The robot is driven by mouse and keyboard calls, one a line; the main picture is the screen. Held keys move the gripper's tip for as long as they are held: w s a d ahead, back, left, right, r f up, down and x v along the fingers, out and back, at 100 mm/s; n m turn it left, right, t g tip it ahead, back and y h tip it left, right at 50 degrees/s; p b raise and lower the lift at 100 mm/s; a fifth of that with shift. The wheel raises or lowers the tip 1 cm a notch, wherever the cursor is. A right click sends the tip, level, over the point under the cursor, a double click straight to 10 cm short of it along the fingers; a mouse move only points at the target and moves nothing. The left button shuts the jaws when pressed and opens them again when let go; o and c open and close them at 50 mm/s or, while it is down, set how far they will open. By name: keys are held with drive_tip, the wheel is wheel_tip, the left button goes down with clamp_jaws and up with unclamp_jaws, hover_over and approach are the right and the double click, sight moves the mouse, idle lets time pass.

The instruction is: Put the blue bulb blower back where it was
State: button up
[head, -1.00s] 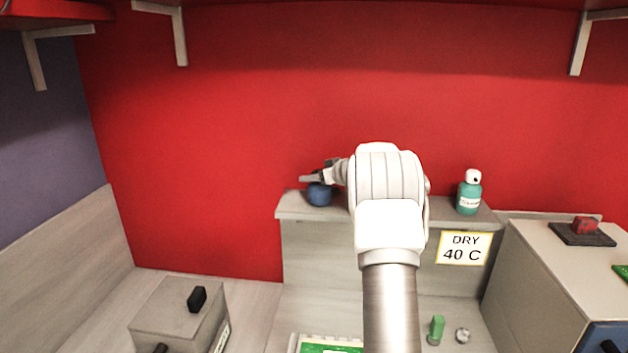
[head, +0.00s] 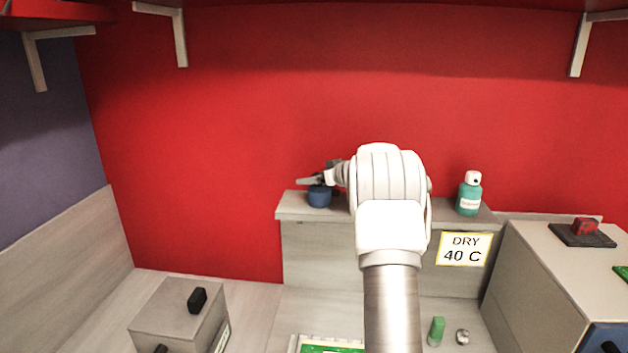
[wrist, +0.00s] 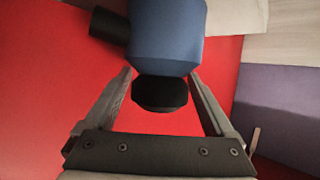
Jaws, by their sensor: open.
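The blue bulb blower (head: 319,198) stands on the left end of the grey raised ledge, partly covered by my gripper (head: 308,182) at its top. In the wrist view the blue body of the blower (wrist: 167,38) fills the top middle, with a black end piece pointing toward my gripper and a black stub at its left. My gripper (wrist: 160,88) is open, with one finger on each side of the black end piece. Red shows between the fingers and that piece, so they look apart. My arm hides the middle of the ledge.
The ledge (head: 300,208) bears a teal bottle (head: 469,198) at its right and a "DRY 40 C" sign (head: 465,249) on its front. A grey box (head: 175,318) stands at lower left. A red block (head: 585,227) on a dark pad lies at right. The red wall (head: 240,110) is close behind.

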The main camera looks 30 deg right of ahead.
drive_tip(key=b+v, duration=0.1)
drive_tip(key=v, duration=1)
drive_tip(key=shift+s, duration=0.3)
drive_tip(key=s+a+r+m+t+h, duration=0.1)
drive_tip(key=s+a+r+m+h, duration=0.25)
drive_tip(key=a+r+h, duration=0.45)
drive_tip(key=s+a+f+g+y, duration=0.2)
drive_tip(key=s+a+f+g, duration=0.1)
drive_tip(key=s+a, duration=0.5)
drive_tip(key=s+a+f+n+g+y+b, duration=0.1)
drive_tip(key=s+a+f+g+y, duration=0.1)
drive_tip(key=s+a+f, duration=0.3)
drive_tip(key=s+a+f+n+g+y, duration=0.1)
drive_tip(key=s+a+f, duration=0.4)
drive_tip(key=s+a, duration=0.7)
drive_tip(key=s+g+y, duration=0.1)
drive_tip(key=s+g, duration=0.1)
drive_tip(key=s, duration=0.5)
drive_tip(key=shift+a+g, duration=0.3)
drive_tip(key=shift+a, duration=0.05)
drive_tip(key=shift+f, duration=0.15)
drive_tip(key=c, duration=0.6)
drive_tip(key=shift+d, duration=0.2)
